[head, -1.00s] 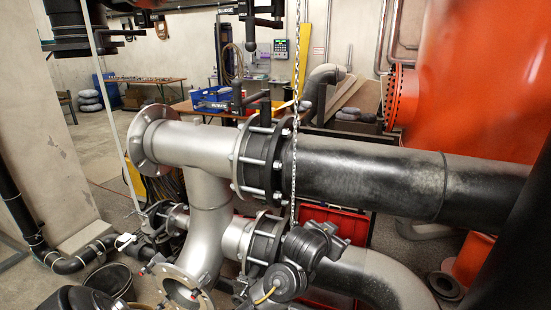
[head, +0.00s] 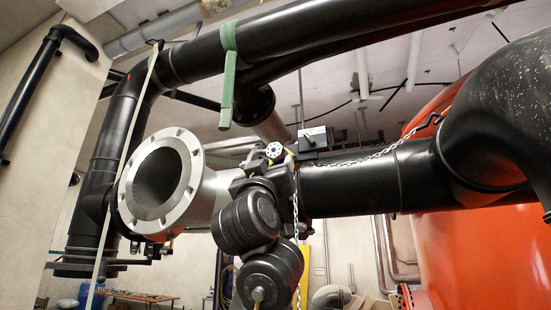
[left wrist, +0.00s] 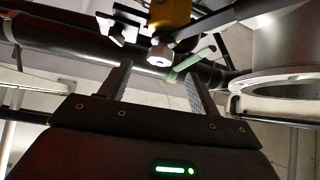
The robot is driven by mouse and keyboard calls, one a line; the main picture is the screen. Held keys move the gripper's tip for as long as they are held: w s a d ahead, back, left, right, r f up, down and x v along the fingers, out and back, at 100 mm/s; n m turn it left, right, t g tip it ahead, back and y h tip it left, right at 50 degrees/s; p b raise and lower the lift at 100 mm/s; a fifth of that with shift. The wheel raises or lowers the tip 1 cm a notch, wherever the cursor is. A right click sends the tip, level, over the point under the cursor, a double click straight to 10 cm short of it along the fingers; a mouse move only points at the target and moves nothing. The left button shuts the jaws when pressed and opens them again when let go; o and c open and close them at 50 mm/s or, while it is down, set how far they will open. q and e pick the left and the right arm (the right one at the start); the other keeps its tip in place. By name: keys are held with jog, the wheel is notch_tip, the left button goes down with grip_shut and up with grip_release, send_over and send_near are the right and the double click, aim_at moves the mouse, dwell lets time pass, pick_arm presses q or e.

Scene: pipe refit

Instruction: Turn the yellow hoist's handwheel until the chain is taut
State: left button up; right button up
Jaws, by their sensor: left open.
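In the left wrist view the yellow hoist (left wrist: 170,14) shows at the top, with its pale handwheel (left wrist: 160,55) facing me. My left gripper (left wrist: 158,76) is open, its two fingers pointing at the handwheel, one to each side and a little short of it. Nothing is between the fingers. In the head view the white handwheel (head: 273,150) shows just above my left wrist, which hides most of the hoist. The chain (head: 365,160) runs right along the black pipe in a shallow sag to a dark hook (head: 432,119). Another chain length (head: 296,215) hangs down. My right gripper is out of view.
A green strap (head: 228,75) hangs from the overhead black pipe (head: 320,40). A grey flanged pipe end (head: 160,180) is left of my wrist. A black box with a white label (head: 325,141) is close right of the hoist. A large orange tank (head: 480,250) stands at right.

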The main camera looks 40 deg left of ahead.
aim_at(276, 149)
pick_arm(q)
jog(key=p+x, duration=0.6)
jog(key=s+p+x, duration=0.1)
jog(key=p+x, duration=0.2)
jog(key=x, duration=0.1)
jog(key=shift+w+r, duration=0.1)
jog(key=shift+r, duration=0.35)
jog(key=shift+w+a+r+p, duration=0.2)
jog(key=shift+w+a+p, duration=0.05)
jog(key=shift+w+p, duration=0.1)
